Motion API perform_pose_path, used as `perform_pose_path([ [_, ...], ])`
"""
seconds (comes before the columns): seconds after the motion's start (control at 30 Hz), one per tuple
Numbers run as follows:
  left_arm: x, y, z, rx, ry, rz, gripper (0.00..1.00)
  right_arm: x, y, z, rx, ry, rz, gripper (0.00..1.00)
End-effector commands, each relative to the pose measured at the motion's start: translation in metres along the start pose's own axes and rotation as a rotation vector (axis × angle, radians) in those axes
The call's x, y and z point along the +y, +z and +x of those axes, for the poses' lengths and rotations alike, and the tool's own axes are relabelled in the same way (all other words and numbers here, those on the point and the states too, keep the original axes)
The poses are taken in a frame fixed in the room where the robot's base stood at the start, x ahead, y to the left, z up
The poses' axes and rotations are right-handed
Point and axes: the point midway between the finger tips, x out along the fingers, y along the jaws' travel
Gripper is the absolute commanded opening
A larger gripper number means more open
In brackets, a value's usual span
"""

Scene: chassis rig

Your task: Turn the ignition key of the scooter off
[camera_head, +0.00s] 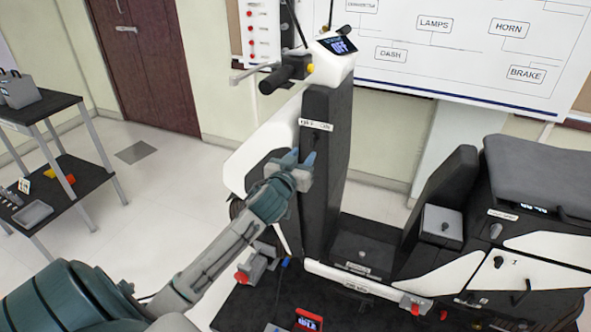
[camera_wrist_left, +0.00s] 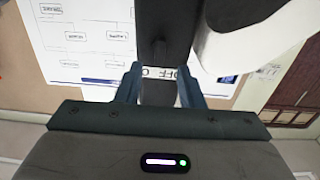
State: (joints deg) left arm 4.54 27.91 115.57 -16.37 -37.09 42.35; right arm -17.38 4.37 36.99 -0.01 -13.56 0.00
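The scooter's dark front column (camera_head: 326,180) stands upright in the head view. A white label (camera_head: 315,124) with OFF at its left end is on it; the label also shows in the wrist view (camera_wrist_left: 157,73), partly covered. My left gripper (camera_head: 299,157) is at the column's left face, just below the label. In the wrist view its two blue fingers (camera_wrist_left: 162,85) stand apart, one on each side of the label, with nothing clearly gripped. A dark narrow part (camera_wrist_left: 159,52) shows above the label there; I cannot tell whether it is the ignition key. My right gripper is out of view.
The handlebar grip (camera_head: 284,74) juts left above my gripper. The seat (camera_head: 535,165) and white side panels stand right. A wiring board (camera_head: 455,45) is behind. Shelves (camera_head: 40,110) stand left, with open floor between.

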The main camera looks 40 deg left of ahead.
Motion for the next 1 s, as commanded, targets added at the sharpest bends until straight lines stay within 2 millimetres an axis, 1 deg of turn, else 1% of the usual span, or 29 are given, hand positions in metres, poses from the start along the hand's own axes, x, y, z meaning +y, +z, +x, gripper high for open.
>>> perform_pose_path([
  [0.03, 0.000, 0.004, -0.011, 0.000, 0.002, 0.004, 0.35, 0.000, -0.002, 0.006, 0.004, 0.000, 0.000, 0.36],
  [0.1, 0.000, 0.003, -0.024, 0.000, 0.002, 0.003, 0.35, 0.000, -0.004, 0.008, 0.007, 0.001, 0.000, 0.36],
  [0.2, 0.000, 0.002, -0.037, 0.000, 0.001, 0.002, 0.35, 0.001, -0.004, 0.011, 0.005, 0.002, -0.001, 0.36],
  [0.3, 0.000, 0.001, -0.045, -0.001, 0.000, 0.002, 0.35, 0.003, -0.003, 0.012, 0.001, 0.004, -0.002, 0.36],
  [0.43, 0.000, 0.000, -0.049, -0.001, 0.000, -0.001, 0.35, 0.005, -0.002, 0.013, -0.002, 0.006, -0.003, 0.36],
  [0.9, 0.000, 0.000, -0.049, -0.001, 0.000, -0.001, 0.35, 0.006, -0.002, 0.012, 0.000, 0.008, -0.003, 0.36],
  [0.97, -0.001, 0.004, -0.048, -0.007, -0.002, 0.001, 0.35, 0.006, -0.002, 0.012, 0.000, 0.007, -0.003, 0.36],
  [1.0, -0.002, 0.010, -0.046, -0.018, -0.005, 0.005, 0.35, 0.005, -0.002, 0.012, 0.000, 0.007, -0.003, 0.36],
])
